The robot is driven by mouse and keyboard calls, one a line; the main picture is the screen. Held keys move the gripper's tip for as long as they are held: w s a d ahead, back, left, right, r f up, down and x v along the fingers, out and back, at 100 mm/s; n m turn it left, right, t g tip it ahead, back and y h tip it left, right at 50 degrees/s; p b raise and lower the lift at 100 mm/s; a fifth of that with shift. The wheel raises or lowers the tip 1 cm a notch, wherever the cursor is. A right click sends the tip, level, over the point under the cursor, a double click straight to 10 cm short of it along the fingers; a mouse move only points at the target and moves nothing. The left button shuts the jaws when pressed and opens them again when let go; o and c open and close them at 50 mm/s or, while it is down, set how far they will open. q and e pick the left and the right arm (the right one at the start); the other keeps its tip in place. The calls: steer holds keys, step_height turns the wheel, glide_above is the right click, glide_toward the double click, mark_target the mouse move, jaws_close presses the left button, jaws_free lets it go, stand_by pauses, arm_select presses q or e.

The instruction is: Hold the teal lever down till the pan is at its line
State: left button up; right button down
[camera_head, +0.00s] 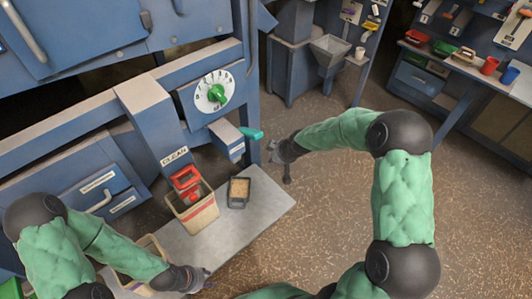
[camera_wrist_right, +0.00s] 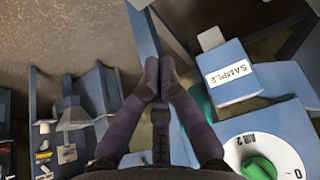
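The teal lever (camera_head: 251,133) sticks out to the right from the blue sample box (camera_head: 227,140) in the head view. In the right wrist view, a bit of the lever (camera_wrist_right: 204,101) shows behind a finger. My right gripper (camera_head: 287,178) is just right of and below the lever, apart from it in the head view. Its fingers (camera_wrist_right: 160,80) meet with nothing between them. The dark pan (camera_head: 239,191) holds tan grain and sits on the grey table. I cannot make out its line. My left gripper (camera_head: 207,273) is at the table's front edge; its opening is unclear.
A cream bucket with a red handle (camera_head: 196,211) stands left of the pan. A dial with a green knob (camera_head: 217,94) is above the sample box. A second cream container (camera_head: 151,248) is partly behind my left arm. Open floor lies to the right.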

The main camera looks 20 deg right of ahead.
steer(key=shift+s+d+r, duration=0.2)
steer(key=shift+s+d, duration=0.05)
steer(key=shift+s, duration=0.4)
steer(key=shift+s+d+r, duration=0.2)
steer(key=shift+s, duration=0.4)
steer(key=shift+s+d+r, duration=0.2)
steer(key=shift+s+d, duration=0.05)
steer(key=shift+s, duration=0.4)
steer(key=s+a+f+m+g+y, duration=0.1)
steer(key=s+a+f+m+g, duration=0.1)
steer(key=s+a+f, duration=0.6)
steer(key=s+a+f+m+g+y, duration=0.1)
steer(key=s+a+f+m+g, duration=0.2)
steer(key=s+a+f, duration=0.6)
steer(key=s+f+m, duration=0.1)
steer(key=s+f, duration=0.2)
steer(key=s, duration=0.3)
steer(key=shift+s+a+f, duration=0.2)
steer(key=shift+a+f, duration=0.05)
steer(key=shift+a, duration=0.05)
